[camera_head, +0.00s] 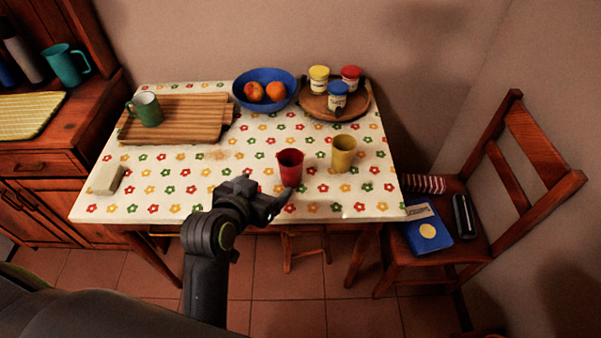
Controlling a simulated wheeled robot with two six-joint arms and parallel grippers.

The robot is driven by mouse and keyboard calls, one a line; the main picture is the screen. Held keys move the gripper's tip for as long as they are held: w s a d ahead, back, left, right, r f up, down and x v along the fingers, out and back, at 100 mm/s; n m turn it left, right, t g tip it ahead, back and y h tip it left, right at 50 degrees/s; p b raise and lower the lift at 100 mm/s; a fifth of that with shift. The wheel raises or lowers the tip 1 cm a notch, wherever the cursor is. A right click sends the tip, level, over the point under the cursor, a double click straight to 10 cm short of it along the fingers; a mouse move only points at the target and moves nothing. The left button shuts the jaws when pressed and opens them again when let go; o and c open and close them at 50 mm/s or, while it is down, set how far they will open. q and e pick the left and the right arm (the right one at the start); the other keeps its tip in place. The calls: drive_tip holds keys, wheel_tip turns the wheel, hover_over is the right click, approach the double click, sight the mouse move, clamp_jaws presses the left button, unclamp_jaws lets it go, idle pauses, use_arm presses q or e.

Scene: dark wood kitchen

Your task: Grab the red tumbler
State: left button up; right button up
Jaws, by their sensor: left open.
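The red tumbler (290,168) stands upright on the table with the flowered cloth, near its front middle. My left gripper (270,192) is open at the table's front edge, just in front of and to the left of the tumbler. One finger reaches close to the tumbler's lower part; I cannot tell whether it touches. Nothing shows between the fingers. My right gripper is not in view.
A yellow tumbler (343,153) stands close to the right of the red one. Behind are a blue fruit bowl (242,93), a round tray with jars (316,108) and a cutting board (185,128). A chair (518,193) stands right. The cloth left of the tumbler is mostly clear.

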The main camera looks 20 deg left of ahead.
use_arm(q)
approach(295, 160)
drive_tip(key=shift+x, duration=3.55)
drive_tip(key=shift+s+a+f, duration=0.1)
drive_tip(key=c, duration=1.1)
